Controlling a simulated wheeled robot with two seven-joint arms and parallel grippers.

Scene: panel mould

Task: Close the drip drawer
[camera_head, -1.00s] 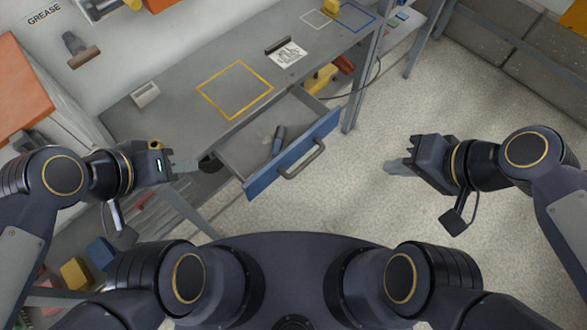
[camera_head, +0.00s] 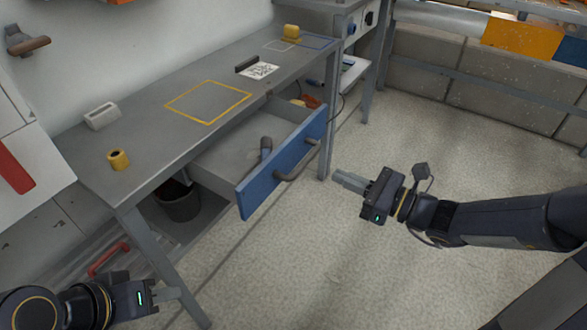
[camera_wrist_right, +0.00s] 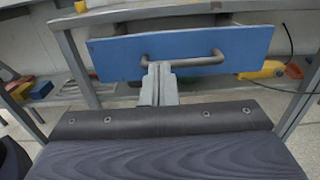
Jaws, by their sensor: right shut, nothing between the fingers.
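The drip drawer (camera_head: 286,163) stands pulled out from under the grey workbench, with a blue front and a grey bar handle (camera_head: 297,160).
The workbench (camera_head: 140,135) carries a yellow roll (camera_head: 118,159), a white block (camera_head: 101,116) and a yellow-outlined square. A dark bucket (camera_head: 178,200) stands under it. A bench leg (camera_head: 327,150) is just right of the drawer. The floor in front is clear.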

